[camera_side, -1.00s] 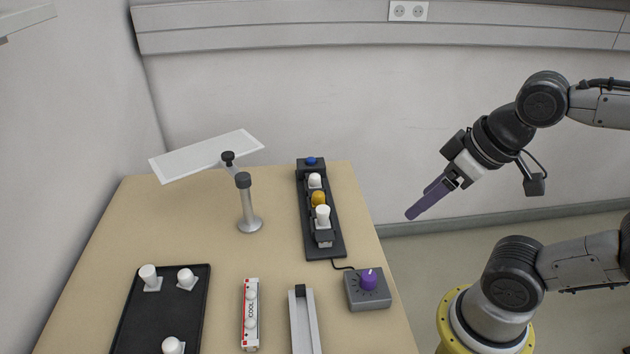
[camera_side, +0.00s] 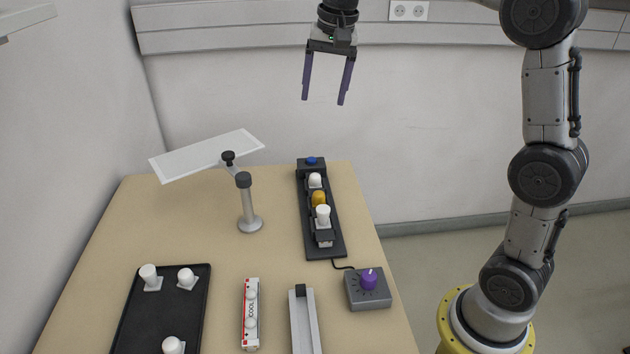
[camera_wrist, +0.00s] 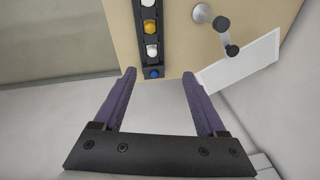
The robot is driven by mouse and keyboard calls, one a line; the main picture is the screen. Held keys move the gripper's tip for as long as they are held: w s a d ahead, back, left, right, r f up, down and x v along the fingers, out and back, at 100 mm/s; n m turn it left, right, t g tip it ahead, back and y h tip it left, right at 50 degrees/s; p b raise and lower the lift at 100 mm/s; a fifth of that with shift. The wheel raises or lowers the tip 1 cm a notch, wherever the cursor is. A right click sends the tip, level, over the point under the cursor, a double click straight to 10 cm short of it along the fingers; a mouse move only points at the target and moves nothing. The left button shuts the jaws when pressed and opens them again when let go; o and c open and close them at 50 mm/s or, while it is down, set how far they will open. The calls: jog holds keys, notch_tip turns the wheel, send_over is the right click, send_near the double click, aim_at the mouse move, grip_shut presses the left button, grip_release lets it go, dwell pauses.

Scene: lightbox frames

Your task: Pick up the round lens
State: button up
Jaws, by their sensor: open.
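No thing stands out clearly as the round lens, and I cannot tell which piece it is. A black holder (camera_side: 333,237) carries small rounded pieces: a white one (camera_side: 315,180), an amber one (camera_side: 319,199) and a white one nearer the front (camera_side: 323,215). A blue knob (camera_side: 311,161) sits at its far end. The black tray (camera_side: 150,325) at the front left holds white knobbed pieces on small square bases. My gripper (camera_side: 323,101) is open, empty and pointing down, high above the table's far edge. In the wrist view, the holder (camera_wrist: 141,40) lies beyond its fingers (camera_wrist: 159,73).
A metal post (camera_side: 246,205) with a tilted white panel (camera_side: 205,156) stands left of the holder. A box marked COOL (camera_side: 250,318), a grey rail (camera_side: 305,325) and a grey box with a purple knob (camera_side: 368,281) lie in front.

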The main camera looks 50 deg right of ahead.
jog(key=w+d+f+m+g, duration=0.1)
jog(key=w+d+f+g, duration=0.1)
jog(key=w+d+f, duration=0.4)
send_over(315, 175)
jog(key=f, duration=1.3)
jog(key=shift+w+a+f, duration=0.1)
jog(key=shift+w+f, duration=0.1)
jog(key=shift+f, duration=0.2)
jog(key=shift+s+f, duration=0.2)
jog(key=shift+f, duration=2.65)
jog(key=shift+c, duration=0.3)
grip_shut()
